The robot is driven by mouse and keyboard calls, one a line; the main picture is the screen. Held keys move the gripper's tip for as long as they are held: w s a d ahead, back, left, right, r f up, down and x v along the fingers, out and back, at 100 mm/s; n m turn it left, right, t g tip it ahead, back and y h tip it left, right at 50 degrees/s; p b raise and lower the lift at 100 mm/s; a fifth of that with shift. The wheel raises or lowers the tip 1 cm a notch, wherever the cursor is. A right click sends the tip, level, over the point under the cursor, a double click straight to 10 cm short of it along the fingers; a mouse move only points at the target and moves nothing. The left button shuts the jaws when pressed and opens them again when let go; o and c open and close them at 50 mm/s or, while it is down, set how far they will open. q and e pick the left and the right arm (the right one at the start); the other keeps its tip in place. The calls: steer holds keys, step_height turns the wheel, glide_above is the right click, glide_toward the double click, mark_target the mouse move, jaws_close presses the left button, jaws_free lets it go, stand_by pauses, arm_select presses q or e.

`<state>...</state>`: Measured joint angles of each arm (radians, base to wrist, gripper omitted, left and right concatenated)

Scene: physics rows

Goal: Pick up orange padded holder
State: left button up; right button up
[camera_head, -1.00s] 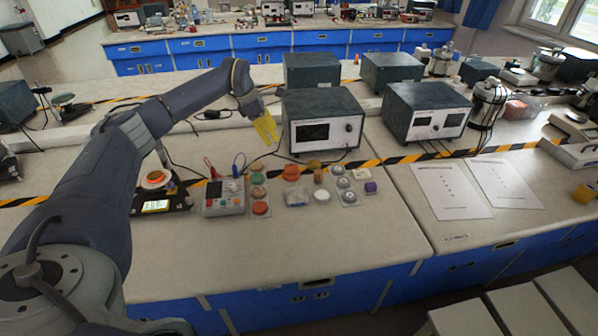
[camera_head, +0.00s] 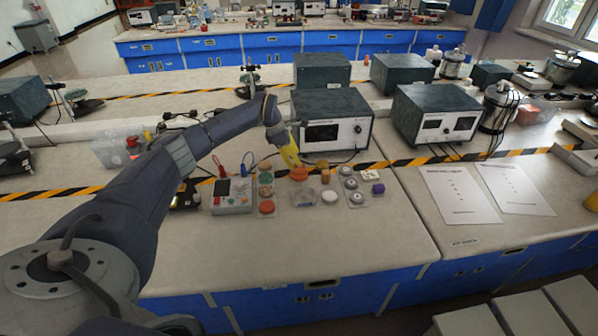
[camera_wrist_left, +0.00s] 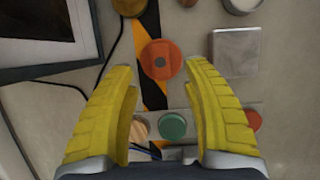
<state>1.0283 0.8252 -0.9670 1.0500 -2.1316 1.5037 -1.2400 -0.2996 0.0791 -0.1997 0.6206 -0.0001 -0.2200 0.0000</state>
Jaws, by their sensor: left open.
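The orange padded holder (camera_head: 299,174) is a small round orange piece on the bench in front of the left instrument box. My left gripper (camera_head: 289,154) has yellow fingers and hangs just above and behind the holder. In the wrist view its open fingers (camera_wrist_left: 161,68) stand apart on either side of the disc, with nothing between them held. The height gap is hard to tell. My right gripper is not in view.
The instrument box (camera_head: 333,122) stands close behind the gripper. A clear square box (camera_wrist_left: 236,52), a wooden cylinder (camera_head: 325,175), a white round piece (camera_head: 329,196) and a green disc (camera_wrist_left: 172,126) lie near the holder. The bench front is clear.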

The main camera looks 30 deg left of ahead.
mark_target(299, 171)
arm_select(q)
steer(key=shift+x, duration=2.5)
steer(key=shift+d, duration=0.15)
steer(key=shift+r, duration=0.1)
jaws_close()
